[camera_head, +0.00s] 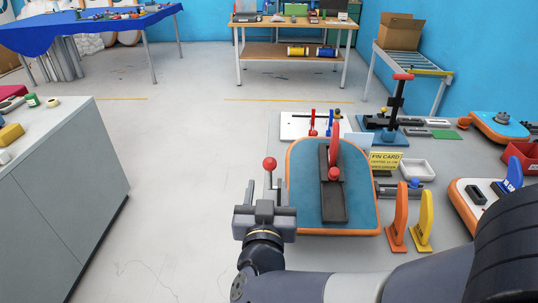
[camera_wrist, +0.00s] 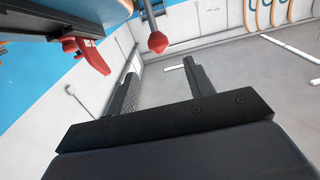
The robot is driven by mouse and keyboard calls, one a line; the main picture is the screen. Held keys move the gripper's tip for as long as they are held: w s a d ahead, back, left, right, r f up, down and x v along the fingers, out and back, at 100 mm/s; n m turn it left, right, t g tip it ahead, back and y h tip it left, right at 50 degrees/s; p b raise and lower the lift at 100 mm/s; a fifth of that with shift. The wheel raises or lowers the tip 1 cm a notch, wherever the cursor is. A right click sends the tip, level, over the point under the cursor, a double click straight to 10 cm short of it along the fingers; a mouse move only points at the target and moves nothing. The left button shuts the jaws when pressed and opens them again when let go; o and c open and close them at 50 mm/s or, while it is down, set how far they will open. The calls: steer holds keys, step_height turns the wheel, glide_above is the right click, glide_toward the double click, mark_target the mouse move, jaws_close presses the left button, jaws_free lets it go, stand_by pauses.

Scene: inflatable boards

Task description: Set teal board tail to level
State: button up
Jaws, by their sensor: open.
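The teal board (camera_head: 305,205) with an orange rim lies on the workbench in the centre of the head view. A black strip on it bears a red fin (camera_head: 335,135) and a red knob (camera_head: 334,174). A red ball handle (camera_head: 269,163) on a metal rod stands at the board's left edge. It also shows in the wrist view (camera_wrist: 157,42), just beyond the fingertips. My gripper (camera_head: 263,190) is open and empty, left of the board and below the ball. In the wrist view the ball lies ahead of the gap between my fingers (camera_wrist: 160,66), not visibly touching them.
An orange fin (camera_head: 397,218) and a yellow fin (camera_head: 425,218) stand right of the board. A yellow fin card sign (camera_head: 386,160), a white tray (camera_head: 417,169) and a blue-based press (camera_head: 387,136) are behind. The floor to the left is clear.

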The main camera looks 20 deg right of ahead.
mark_target(270, 164)
steer(key=x, duration=1)
steer(key=shift+f, duration=0.1)
jaws_close()
stand_by(0.4)
